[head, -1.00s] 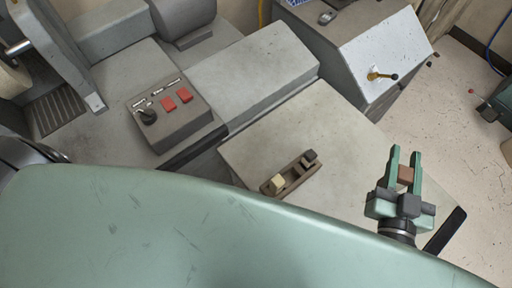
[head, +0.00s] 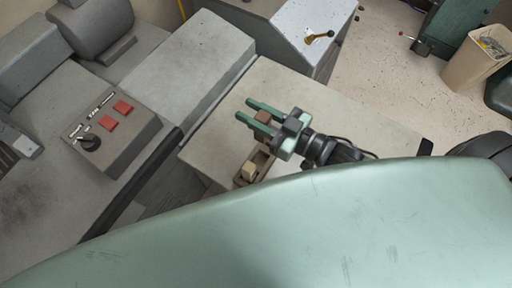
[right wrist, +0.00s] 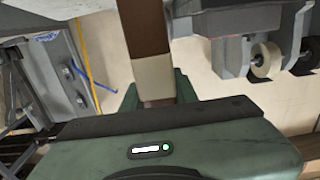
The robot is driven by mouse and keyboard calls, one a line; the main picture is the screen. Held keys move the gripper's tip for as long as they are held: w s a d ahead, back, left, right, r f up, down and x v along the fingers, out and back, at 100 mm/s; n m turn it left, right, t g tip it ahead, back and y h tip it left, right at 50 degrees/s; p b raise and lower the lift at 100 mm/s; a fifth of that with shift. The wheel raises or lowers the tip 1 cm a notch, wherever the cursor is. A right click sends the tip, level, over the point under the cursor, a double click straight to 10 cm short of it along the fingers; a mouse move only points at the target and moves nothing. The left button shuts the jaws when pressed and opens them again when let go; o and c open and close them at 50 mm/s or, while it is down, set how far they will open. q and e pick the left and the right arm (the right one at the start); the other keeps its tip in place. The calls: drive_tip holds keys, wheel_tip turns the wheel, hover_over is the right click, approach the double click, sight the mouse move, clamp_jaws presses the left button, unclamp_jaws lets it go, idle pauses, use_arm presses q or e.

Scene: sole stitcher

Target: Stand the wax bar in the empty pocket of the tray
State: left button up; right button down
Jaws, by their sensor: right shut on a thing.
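My right gripper (head: 246,110) is shut on the wax bar, a brown block (head: 263,117) between its two green fingers. In the right wrist view the bar (right wrist: 152,75) shows brown with a pale band. The gripper is over or just beyond the tray in the head view; its height above the table is hard to tell. The small brown tray (head: 241,181) lies on the table and holds a cream block (head: 249,170) at its near end. My gripper hides the tray's far end, and the empty pocket is not clearly seen. My left gripper is not in view.
The tray is on a pale grey table (head: 330,110). To the left stand a grey machine and a control box (head: 120,130) with red buttons and a dark knob. A grey cabinet with a brass lever (head: 318,37) stands behind. The table's right part is clear.

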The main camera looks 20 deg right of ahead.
drive_tip(key=shift+f+b, duration=1.25)
drive_tip(key=shift+f, duration=7.1)
drive_tip(key=shift+f, duration=0.1)
drive_tip(key=c, duration=1.5)
unclamp_jaws()
drive_tip(key=shift+f, duration=0.1)
drive_tip(key=o, duration=0.4)
